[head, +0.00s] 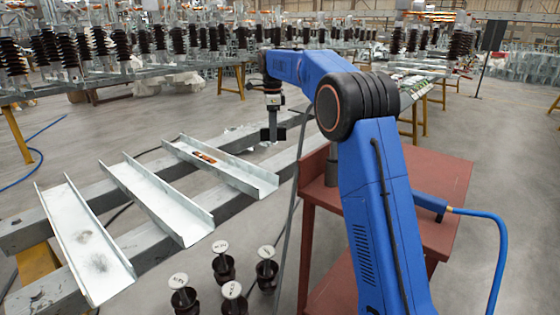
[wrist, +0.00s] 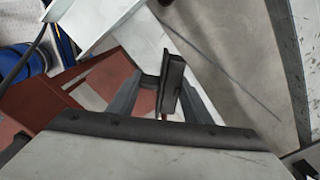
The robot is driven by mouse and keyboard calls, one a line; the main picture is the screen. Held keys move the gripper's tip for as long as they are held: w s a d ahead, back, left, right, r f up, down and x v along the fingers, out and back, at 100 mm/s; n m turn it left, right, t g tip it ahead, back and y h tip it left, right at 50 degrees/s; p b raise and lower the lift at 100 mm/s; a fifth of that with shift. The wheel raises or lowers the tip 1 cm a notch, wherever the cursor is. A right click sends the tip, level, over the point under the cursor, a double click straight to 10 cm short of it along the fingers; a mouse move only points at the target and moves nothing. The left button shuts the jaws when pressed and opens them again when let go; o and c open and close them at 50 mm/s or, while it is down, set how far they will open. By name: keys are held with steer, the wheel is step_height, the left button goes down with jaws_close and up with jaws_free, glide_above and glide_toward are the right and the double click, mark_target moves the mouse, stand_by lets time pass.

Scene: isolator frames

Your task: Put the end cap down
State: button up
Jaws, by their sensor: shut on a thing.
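My gripper (head: 272,122) hangs down in the air behind the right end of the nearest-right metal channel in the head view. In the wrist view my gripper (wrist: 165,98) is shut on a small dark block-like piece, which I take to be the end cap (wrist: 173,82). Its dark shape also shows at the gripper's tip in the head view, where cap and fingers are hard to tell apart. In the picture it is apart from the channels. The far side of the cap is hidden.
Three open metal channels (head: 155,197) lie across grey rails (head: 35,232). The right one bears a small orange-brown item (head: 203,157). Several dark insulators with pale tops (head: 222,262) stand below. A red table (head: 440,180) is at right. Open floor (head: 225,105) lies behind the channels.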

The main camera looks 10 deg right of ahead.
step_height(320, 180, down, 5)
steer(key=shift+d+f, duration=0.1)
steer(key=shift+d, duration=0.05)
steer(key=shift+f, duration=2.35)
steer(key=o, duration=1.1)
steer(key=shift+f, duration=0.1)
steer(key=shift+c, duration=0.2)
